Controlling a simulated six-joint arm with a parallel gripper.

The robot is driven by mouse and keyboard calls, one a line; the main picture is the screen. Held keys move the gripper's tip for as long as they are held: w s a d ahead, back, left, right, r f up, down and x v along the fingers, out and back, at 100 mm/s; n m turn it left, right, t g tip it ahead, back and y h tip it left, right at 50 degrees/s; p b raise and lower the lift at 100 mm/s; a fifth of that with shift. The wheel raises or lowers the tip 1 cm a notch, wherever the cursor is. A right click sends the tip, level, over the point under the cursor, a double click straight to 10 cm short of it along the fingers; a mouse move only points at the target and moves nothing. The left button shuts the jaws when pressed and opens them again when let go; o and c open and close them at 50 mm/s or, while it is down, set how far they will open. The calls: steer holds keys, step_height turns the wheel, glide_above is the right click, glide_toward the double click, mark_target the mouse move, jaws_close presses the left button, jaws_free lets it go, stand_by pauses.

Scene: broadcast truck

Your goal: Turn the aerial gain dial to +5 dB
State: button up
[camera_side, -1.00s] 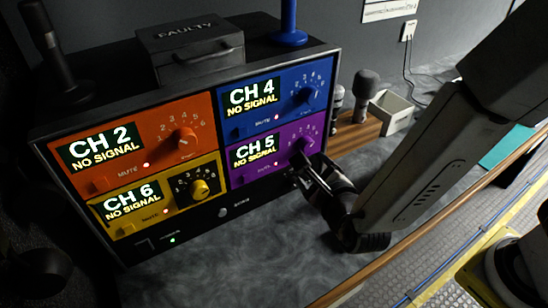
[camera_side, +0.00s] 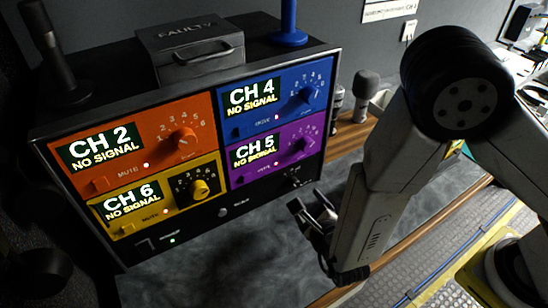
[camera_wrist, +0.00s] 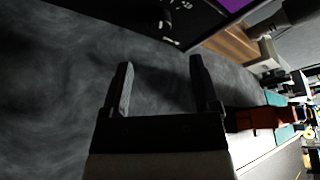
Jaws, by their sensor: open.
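The black receiver unit (camera_side: 190,232) has orange, blue, yellow and purple channel panels, each with a dial. A small black dial (camera_side: 293,181) with pale marks sits on the dark lower strip below the purple panel. Its label is too small to read, so I cannot tell whether it is the aerial gain dial or what its setting is. A dark knob-like part with white marks (camera_wrist: 167,24) shows at the top of the wrist view. My gripper (camera_side: 309,204) is open and empty, in front of and below the strip, apart from the unit. Its two fingers (camera_wrist: 162,66) are spread over dark desk.
A grey FAULTY box (camera_side: 190,50) and a blue post (camera_side: 288,22) stand on top of the unit. The grey desk (camera_side: 250,240) in front of the unit is clear.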

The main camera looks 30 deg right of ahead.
mark_target(296, 186)
steer(key=shift+x, duration=3.85)
jaws_close()
steer(key=shift+m, duration=0.3)
steer(key=shift+d+r+m+g+y, duration=0.1)
steer(key=shift+m+g+y, duration=0.05)
steer(key=shift+m+y, duration=0.6)
steer(key=shift+d+m+g+y, duration=0.15)
steer(key=shift+m+y, duration=0.4)
steer(key=shift+m, duration=0.4)
steer(key=shift+a, duration=0.1)
jaws_free()
